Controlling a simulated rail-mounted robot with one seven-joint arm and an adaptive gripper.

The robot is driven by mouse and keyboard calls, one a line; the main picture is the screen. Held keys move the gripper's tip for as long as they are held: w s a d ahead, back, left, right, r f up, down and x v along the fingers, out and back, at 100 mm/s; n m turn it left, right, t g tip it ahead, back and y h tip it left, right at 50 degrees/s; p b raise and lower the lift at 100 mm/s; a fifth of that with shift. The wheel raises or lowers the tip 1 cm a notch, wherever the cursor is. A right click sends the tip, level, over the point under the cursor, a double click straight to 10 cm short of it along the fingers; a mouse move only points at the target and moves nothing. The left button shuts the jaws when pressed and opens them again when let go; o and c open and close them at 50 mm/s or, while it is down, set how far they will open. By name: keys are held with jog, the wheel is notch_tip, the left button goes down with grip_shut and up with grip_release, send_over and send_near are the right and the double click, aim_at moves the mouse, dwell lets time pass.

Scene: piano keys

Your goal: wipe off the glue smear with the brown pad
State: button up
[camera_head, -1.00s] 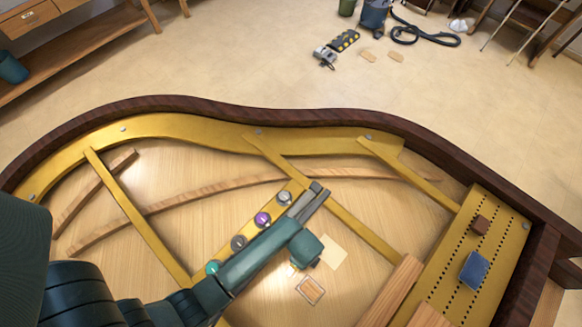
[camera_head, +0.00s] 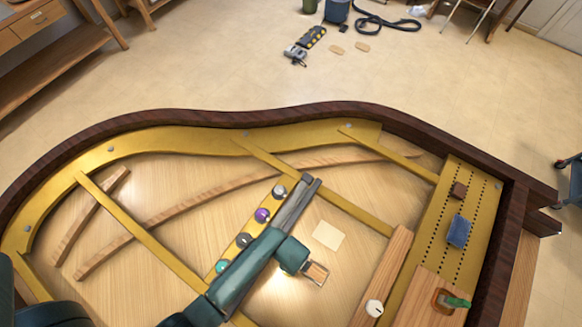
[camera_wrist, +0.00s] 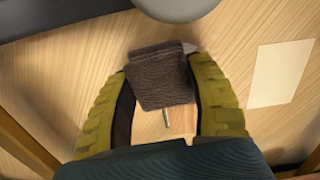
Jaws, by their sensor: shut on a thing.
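My gripper (camera_wrist: 162,78) is shut on a dark brown, rough-faced pad (camera_wrist: 160,82), seen in the wrist view between the two yellow-green fingers. The pad sits slightly tilted above the pale wooden soundboard. In the head view my arm crosses the soundboard and hides the fingers and the held pad. A small whitish patch (camera_wrist: 189,47) shows just behind the pad's upper right corner; I cannot tell if it is the glue smear. I cannot pick out the smear surely in the head view.
A cream paper (camera_head: 328,235) lies right of my arm; a small framed wooden piece (camera_head: 316,273) is close by. Several coloured knobs (camera_head: 262,215) line a yellow strip. A brown block (camera_head: 459,190) and blue block (camera_head: 459,231) rest on the pin plate.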

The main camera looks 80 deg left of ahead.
jog(key=shift+r+p, duration=2.75)
jog(key=shift+r, duration=0.05)
jog(key=shift+w+d, duration=0.15)
jog(key=shift+d, duration=0.1)
jog(key=w+d+r+m, duration=0.3)
jog(key=w+r, duration=0.2)
jog(key=w, duration=0.6)
jog(key=w+d+r+n, duration=0.4)
jog(key=d+r+n, duration=0.4)
jog(key=n, duration=0.2)
jog(key=shift+w+d+r+n, duration=0.2)
jog(key=shift+w+n, duration=0.1)
jog(key=shift+w, duration=0.05)
